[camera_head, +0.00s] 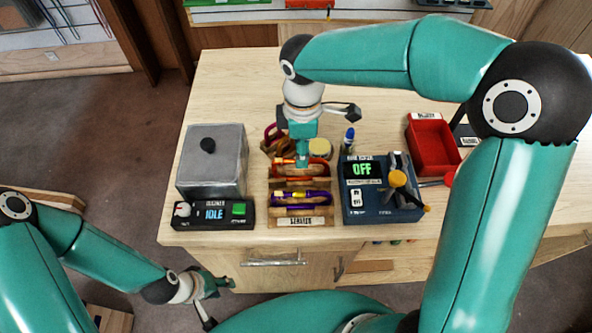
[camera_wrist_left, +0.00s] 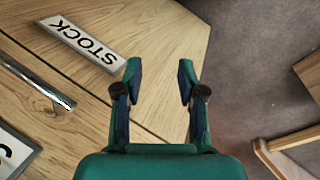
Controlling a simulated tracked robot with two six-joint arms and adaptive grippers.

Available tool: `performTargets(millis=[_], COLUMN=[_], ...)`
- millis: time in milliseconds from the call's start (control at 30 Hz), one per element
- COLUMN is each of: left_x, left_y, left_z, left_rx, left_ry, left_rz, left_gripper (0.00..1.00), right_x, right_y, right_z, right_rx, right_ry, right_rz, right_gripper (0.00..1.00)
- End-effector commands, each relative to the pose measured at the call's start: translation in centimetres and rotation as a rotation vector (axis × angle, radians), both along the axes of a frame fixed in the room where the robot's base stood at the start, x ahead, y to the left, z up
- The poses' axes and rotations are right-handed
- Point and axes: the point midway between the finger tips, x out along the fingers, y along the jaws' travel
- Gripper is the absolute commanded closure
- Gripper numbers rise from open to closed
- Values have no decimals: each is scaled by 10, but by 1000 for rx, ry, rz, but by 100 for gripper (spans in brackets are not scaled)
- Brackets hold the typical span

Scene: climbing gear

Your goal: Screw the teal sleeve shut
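A wooden service rack (camera_head: 303,221) stands at the middle of the bench with several carabiners in its slots. A red carabiner (camera_head: 318,167) lies in an upper slot and a purple one (camera_head: 312,198) in a lower slot. I cannot make out a teal sleeve apart from my teal gripper. My right gripper (camera_head: 303,163) points down at the red carabiner, hiding part of it; its fingers are too small to tell open from shut. My left gripper (camera_head: 226,284) is low in front of the bench; in the left wrist view (camera_wrist_left: 160,76) it is open and empty.
A grey lidded box (camera_head: 213,172) and an IDLE unit (camera_head: 212,216) stand left of the rack. A blue device reading OFF (camera_head: 378,207) and a red bin (camera_head: 432,148) stand right. A STOCK label (camera_wrist_left: 82,41) is on the cabinet front near my left gripper.

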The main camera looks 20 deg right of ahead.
Motion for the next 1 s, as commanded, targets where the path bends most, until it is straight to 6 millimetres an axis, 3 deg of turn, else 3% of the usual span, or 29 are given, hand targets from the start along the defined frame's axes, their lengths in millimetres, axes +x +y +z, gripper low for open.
performTargets(millis=[1000], left_x=[0], left_y=[0], left_z=[-21], left_rx=[0], left_ry=[0], left_rz=[0], left_gripper=[60], right_x=[1], right_y=[0], right_z=[-28], right_rx=[0], right_ry=[-3], right_rz=[0], right_gripper=[54])
